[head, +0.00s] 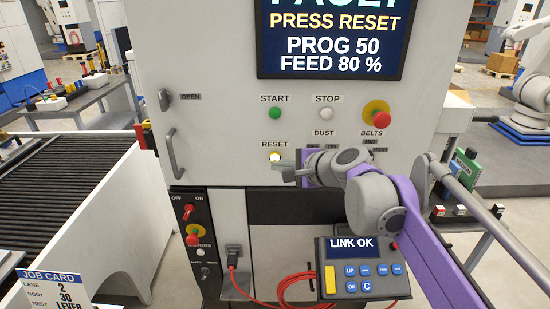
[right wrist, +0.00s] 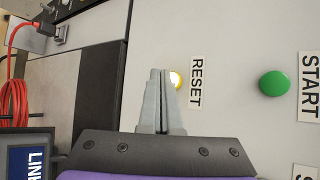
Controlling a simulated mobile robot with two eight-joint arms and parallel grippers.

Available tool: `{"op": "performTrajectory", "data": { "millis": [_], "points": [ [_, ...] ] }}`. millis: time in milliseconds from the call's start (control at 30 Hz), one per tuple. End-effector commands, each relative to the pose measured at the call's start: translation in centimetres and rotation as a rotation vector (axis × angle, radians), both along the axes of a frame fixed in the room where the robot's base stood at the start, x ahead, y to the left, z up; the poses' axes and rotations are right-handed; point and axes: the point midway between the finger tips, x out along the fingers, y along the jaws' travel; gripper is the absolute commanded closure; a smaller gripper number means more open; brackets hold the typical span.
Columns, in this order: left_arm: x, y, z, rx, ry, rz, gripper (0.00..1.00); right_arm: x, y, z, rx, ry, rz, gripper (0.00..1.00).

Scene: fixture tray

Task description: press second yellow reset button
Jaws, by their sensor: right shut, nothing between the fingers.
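The reset button (head: 274,157) glows pale yellow under its RESET label on the machine's white front panel. It also shows in the right wrist view (right wrist: 177,78), where the fingertips cover its left edge. My right gripper (head: 282,168) is shut and empty, with its fingertips at the lower edge of the button in the head view. In the right wrist view its fingers (right wrist: 160,72) lie together. I cannot tell whether they touch the button. The screen (head: 332,40) reads PRESS RESET, PROG 50, FEED 80 %. My left gripper is not in view.
A door handle (head: 173,153) sticks out at left. A pendant reading LINK OK (head: 362,267) and a red cable (head: 270,303) are below.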

Motion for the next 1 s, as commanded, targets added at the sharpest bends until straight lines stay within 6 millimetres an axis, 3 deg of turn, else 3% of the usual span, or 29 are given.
{"op": "performTrajectory", "data": {
  "millis": [1000],
  "points": [
    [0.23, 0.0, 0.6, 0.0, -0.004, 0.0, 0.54, 1.12, -0.02, 0.07, 0.0, 0.0, 0.0, 1.0]
  ]
}}
